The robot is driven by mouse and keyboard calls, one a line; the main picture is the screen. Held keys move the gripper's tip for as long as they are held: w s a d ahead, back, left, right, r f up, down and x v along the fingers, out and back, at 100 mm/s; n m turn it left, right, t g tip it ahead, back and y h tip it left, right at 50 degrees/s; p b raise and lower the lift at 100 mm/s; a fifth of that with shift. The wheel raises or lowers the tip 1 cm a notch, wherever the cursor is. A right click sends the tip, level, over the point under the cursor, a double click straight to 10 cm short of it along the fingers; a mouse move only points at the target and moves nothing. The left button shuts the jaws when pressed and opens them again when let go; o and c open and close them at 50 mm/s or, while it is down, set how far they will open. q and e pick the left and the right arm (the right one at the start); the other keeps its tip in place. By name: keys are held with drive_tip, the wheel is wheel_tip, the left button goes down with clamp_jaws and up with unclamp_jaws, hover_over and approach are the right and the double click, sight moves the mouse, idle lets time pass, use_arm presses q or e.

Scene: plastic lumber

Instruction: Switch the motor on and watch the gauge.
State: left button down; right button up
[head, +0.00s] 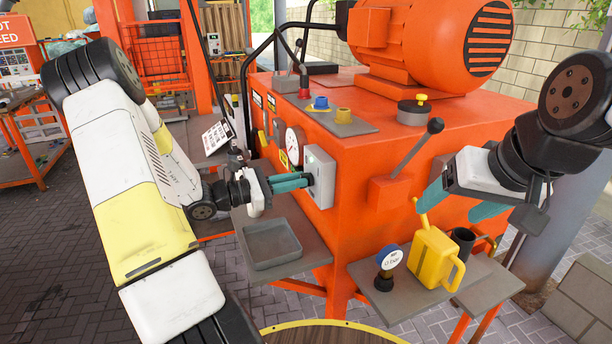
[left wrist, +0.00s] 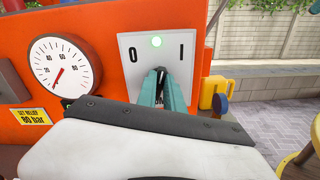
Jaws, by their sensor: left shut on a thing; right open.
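The switch plate (head: 319,177) is light grey, on the side of the orange pump unit. My left gripper (head: 308,178) is shut on the dark switch knob (left wrist: 161,72) between these marks. The fingers hide most of the knob, so I cannot tell its exact angle. The white round gauge (left wrist: 62,67) has its red needle pointing down-left, near the low end. The orange motor (head: 430,40) sits on top. My right gripper (head: 456,205) is open and empty.
A grey tray (head: 272,262) rests on the left shelf. A lever (head: 410,150) sticks out between the arms. A yellow sign reads 80 bar (left wrist: 31,116).

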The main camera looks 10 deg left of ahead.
use_arm(q)
drive_tip(key=shift+s+m, duration=0.1)
drive_tip(key=shift+m, duration=1.7)
drive_tip(key=shift+f, duration=0.1)
drive_tip(key=c, duration=1.5)
unclamp_jaws()
drive_tip(key=shift+o, duration=0.2)
drive_tip(key=v, duration=0.7)
drive_tip(key=shift+s+a, duration=0.25)
drive_tip(key=shift+a, duration=0.05)
